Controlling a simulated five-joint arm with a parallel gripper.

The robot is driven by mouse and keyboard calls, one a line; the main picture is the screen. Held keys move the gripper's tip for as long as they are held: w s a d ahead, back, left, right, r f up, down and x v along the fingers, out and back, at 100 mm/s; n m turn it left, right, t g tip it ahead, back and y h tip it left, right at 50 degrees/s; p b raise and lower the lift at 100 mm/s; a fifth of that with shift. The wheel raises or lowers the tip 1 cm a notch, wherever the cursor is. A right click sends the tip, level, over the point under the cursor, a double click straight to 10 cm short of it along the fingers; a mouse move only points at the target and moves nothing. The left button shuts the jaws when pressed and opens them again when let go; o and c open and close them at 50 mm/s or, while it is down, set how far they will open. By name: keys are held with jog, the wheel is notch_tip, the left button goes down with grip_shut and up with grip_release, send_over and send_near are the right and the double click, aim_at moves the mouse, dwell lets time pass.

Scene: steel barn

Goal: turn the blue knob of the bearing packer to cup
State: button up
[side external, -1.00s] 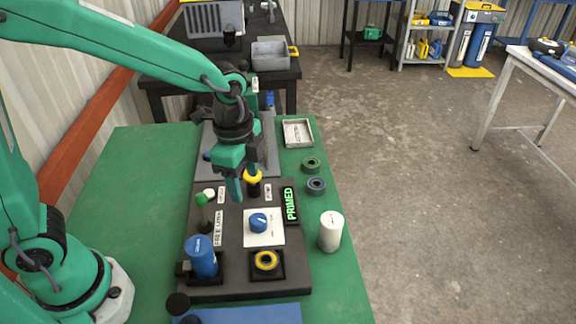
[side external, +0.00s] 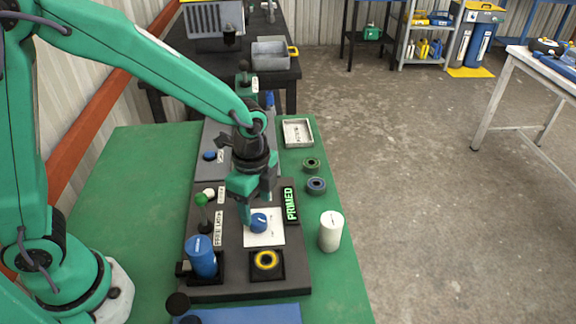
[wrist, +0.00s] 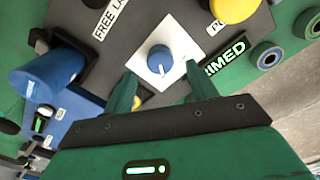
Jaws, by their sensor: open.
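The blue knob (side external: 259,222) sits on a white square plate (side external: 270,239) of the dark bearing packer (side external: 225,279). In the wrist view the knob (wrist: 160,57) shows a white pointer line toward the bottom of the picture; the plate's marks are too small to read. My gripper (side external: 256,209) is open and empty, low over the far side of the knob. In the wrist view its two green fingers (wrist: 162,88) stand apart, with the knob beyond their tips and roughly centred between them. I cannot tell whether a finger touches the knob.
A lit PRIMED sign (side external: 290,204) is right of the plate. A green-topped lever (side external: 202,201) and a blue cylinder (side external: 201,256) stand left. A yellow ring (side external: 266,260) lies nearer in a dark holder. A white cylinder (side external: 331,231) stands right. A yellow button (wrist: 232,8) is close by.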

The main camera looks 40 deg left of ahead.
aim_at(257, 218)
jog(key=shift+f, duration=1.95)
jog(key=c, duration=1)
